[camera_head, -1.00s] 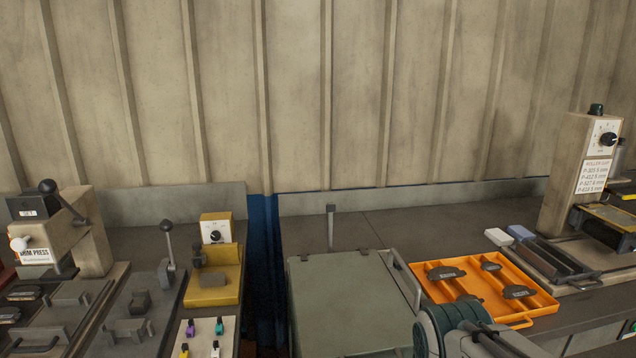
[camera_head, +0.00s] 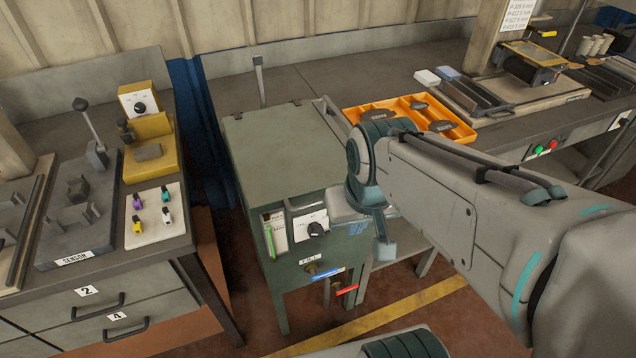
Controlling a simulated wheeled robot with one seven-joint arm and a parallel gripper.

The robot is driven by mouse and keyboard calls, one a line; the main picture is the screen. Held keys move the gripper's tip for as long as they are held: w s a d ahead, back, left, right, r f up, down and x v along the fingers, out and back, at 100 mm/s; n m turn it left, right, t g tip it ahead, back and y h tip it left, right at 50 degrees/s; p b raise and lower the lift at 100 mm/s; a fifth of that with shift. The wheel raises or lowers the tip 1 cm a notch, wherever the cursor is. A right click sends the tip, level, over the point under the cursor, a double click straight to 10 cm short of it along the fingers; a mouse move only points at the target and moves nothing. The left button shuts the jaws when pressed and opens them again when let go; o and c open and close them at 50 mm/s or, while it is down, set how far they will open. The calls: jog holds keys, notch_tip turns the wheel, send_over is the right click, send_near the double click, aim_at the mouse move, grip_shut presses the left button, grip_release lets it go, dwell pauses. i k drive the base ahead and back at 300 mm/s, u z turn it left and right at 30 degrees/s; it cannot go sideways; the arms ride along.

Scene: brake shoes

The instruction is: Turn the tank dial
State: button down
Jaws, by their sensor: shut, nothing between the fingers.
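The tank is a grey-green cabinet (camera_head: 285,145) with a flat lid, between two benches. Its dial (camera_head: 317,229) is a black knob on a white plate, on the upper front panel, and it faces me. My arm reaches in from the right and bends beside the tank's right side. My gripper (camera_head: 384,247) appears to hang down at its end, with a pale blue tip. It is shut and empty, to the right of the dial and apart from it. The arm hides part of the gripper and the tank's right edge.
Below the dial are a blue-tagged valve (camera_head: 327,273) and a red handle (camera_head: 346,289). An orange tray (camera_head: 462,133) with dark brake shoes stands behind my arm. The left bench carries a yellow device (camera_head: 148,135) with its own dial. Floor is open before the tank.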

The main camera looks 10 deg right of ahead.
aim_at(315, 229)
jog(key=z, duration=0.7)
jog(key=k, duration=0.45)
jog(key=u, duration=0.55)
jog(key=i, duration=0.4)
jog(key=z, duration=0.7)
jog(key=k, duration=0.75)
jog(key=u, duration=0.55)
